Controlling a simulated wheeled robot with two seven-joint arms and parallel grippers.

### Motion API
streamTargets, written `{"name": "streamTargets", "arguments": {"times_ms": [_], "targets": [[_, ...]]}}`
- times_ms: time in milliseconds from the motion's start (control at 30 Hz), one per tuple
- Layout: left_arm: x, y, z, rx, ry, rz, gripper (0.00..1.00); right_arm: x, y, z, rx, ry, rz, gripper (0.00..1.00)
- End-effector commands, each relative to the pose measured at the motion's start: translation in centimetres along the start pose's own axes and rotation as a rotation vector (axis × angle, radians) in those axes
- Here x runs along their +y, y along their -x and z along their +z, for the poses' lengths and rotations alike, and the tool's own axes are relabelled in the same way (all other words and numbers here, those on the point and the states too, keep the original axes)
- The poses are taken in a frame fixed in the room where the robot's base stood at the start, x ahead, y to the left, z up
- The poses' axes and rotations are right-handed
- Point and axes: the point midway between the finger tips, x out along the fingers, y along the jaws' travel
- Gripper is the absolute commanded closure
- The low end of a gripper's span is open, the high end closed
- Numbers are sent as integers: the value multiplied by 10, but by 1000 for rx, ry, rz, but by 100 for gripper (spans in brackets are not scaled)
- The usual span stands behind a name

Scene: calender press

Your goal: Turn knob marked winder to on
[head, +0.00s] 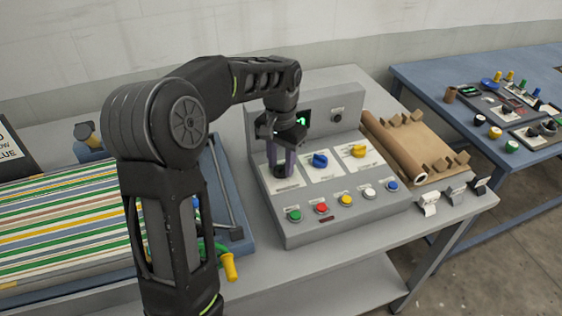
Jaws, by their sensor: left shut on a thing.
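The grey control panel (343,214) stands on the table in the middle of the head view. Its upper row has three labelled plates with knobs: a dark knob (283,171) at the left, a blue knob (320,160) in the middle and a yellow knob (358,151) at the right. The label words are too small to read. My left gripper (281,163) points down over the left plate and is shut on the dark knob, partly hiding it. My right gripper is not in the view.
Green, red, yellow, white and blue buttons (345,199) line the panel's front. A brown roll (394,146) lies right of the panel. A striped sheet (62,225) lies at the left. A second blue table (430,88) holds small parts.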

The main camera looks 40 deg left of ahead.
Motion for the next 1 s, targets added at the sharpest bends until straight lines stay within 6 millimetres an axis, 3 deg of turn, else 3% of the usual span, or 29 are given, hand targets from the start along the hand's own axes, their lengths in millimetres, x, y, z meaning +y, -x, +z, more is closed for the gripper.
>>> {"name": "streamTargets", "arguments": {"times_ms": [300, 700, 733, 1000], "targets": [[0, 0, 0, 2, -101, -1, 100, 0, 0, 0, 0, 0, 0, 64], [0, 1, 0, 2, -110, -1, 100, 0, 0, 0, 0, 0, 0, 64], [0, 1, 0, 2, -110, -1, 62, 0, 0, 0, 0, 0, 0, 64], [0, 0, 0, 1, -109, 0, 42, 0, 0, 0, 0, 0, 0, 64]]}}
